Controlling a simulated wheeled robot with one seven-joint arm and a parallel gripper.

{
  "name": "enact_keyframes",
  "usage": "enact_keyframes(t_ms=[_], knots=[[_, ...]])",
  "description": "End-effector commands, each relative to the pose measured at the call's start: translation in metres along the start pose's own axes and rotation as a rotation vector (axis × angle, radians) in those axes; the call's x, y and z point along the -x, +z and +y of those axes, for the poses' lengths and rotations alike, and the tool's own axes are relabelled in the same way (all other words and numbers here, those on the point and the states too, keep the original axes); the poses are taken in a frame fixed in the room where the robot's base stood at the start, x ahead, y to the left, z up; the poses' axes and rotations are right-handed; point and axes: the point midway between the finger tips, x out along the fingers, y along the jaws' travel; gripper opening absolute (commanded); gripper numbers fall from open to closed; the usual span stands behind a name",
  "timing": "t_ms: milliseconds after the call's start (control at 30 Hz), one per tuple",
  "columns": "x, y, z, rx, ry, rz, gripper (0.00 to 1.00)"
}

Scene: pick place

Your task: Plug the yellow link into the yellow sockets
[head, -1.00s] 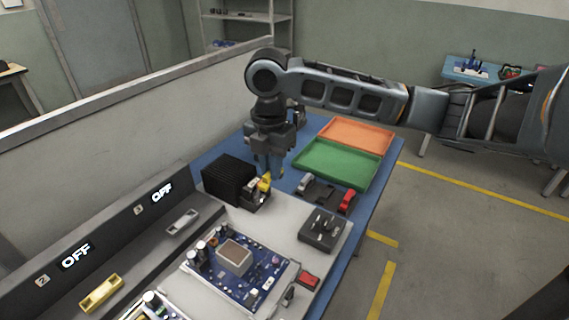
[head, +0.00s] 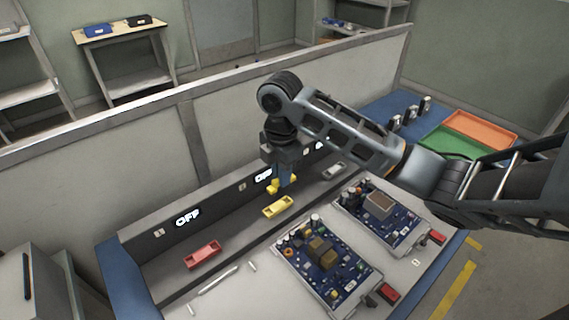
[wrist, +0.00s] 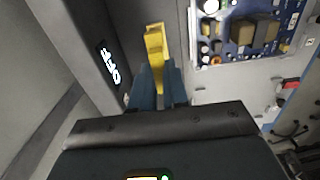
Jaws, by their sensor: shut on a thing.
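The yellow link (head: 273,187) is between the blue fingertips of my gripper (head: 284,184), which is shut on it. The yellow socket block (head: 278,207) lies on the dark ledge just below and in front of the link in the head view. The link looks raised above the socket; the exact gap is hard to tell. In the wrist view the yellow socket block (wrist: 154,42) shows just beyond the fingertips (wrist: 158,88). The link (wrist: 158,74) is partly hidden between the fingers there and overlaps the socket's near end.
A red socket block (head: 202,255) and a grey one (head: 334,171) sit on the same ledge. The panel behind shows OFF displays (head: 188,217). Two circuit boards (head: 322,262) (head: 384,212) lie in front. Green (head: 449,141) and orange (head: 484,130) trays are farther right.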

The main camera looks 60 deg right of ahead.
Motion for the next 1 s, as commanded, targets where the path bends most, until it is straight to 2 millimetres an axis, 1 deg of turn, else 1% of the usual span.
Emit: enact_keyframes(t_ms=[267, 467, 800, 1000], knots=[[-0.007, -0.001, 0.000, -0.008, 0.001, -0.001, 0.00], [-0.020, -0.001, 0.000, -0.007, 0.001, -0.001, 0.00], [-0.048, -0.002, -0.001, -0.007, 0.000, 0.000, 0.00], [-0.054, -0.002, 0.000, -0.007, 0.001, 0.000, 0.00]])
